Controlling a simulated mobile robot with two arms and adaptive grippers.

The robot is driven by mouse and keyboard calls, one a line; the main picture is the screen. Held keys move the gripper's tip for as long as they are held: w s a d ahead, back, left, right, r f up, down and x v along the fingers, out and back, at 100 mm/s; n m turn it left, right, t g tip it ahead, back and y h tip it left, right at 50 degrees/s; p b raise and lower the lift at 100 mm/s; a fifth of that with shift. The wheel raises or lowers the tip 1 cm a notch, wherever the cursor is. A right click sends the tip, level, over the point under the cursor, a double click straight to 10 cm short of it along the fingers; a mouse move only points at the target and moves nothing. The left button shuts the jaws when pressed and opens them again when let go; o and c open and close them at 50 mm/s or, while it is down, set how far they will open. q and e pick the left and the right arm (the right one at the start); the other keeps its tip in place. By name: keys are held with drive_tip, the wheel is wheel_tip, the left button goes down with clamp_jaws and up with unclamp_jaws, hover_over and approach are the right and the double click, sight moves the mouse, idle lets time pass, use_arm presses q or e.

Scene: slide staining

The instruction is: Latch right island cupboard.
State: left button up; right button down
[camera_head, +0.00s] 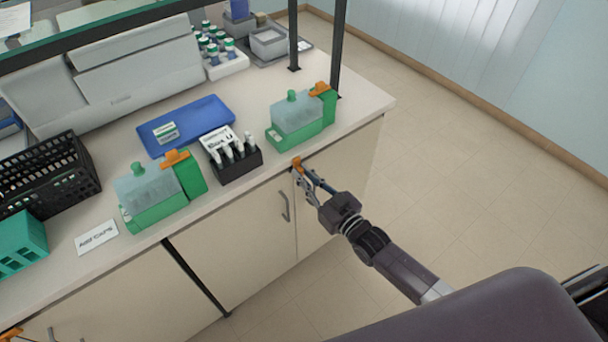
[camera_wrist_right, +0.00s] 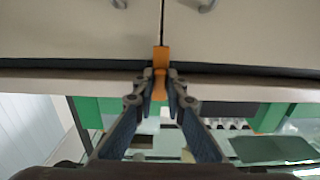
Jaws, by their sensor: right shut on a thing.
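The right island cupboard (camera_head: 246,231) has two pale doors that look closed, with a thin seam between them that also shows in the wrist view (camera_wrist_right: 161,22). A small orange latch (camera_head: 297,163) sits at the top of this seam, just under the counter edge. In the wrist view the latch (camera_wrist_right: 160,54) lies in line with the seam. My right gripper (camera_head: 305,177) is shut on the latch, one finger on each side of it in the wrist view (camera_wrist_right: 160,88). The left door's grey handle (camera_head: 285,206) is visible. My left gripper is not in view.
The counter above carries green staining boxes (camera_head: 155,212) (camera_head: 296,130), a black slide holder (camera_head: 236,165), a blue tray (camera_head: 150,138) and a black crate (camera_head: 85,160). Dark posts (camera_head: 337,50) rise at the back right. Floor (camera_head: 450,150) right of the island is clear.

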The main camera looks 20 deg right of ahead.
drive_tip(key=c, duration=2)
unclamp_jaws()
drive_tip(key=shift+o, duration=0.2)
drive_tip(key=v, duration=1.2)
drive_tip(key=s+d+f+g+h, duration=0.2)
drive_tip(key=s+f, duration=0.2)
drive_tip(key=f, duration=0.6)
drive_tip(key=s+d+f+m+g+h, duration=0.1)
drive_tip(key=s+d+f+g, duration=0.2)
drive_tip(key=f, duration=0.6)
drive_tip(key=s+f+g+h, duration=0.2)
drive_tip(key=s+f, duration=0.2)
drive_tip(key=f, duration=0.6)
drive_tip(key=s+a+f+g, duration=0.1)
drive_tip(key=s+f+g, duration=0.2)
drive_tip(key=s, duration=0.6)
drive_tip(key=s+f+g, duration=0.3)
drive_tip(key=s+f, duration=0.5)
drive_tip(key=s, duration=0.2)
drive_tip(key=s+a+f+g+h, duration=0.1)
drive_tip(key=s+f+g, duration=0.2)
drive_tip(key=s, duration=0.6)
wheel_tip(320, 180, down, 2)
drive_tip(key=shift+s+a+f, duration=0.15)
drive_tip(key=shift+a+f, duration=0.05)
drive_tip(key=shift+a, duration=0.1)
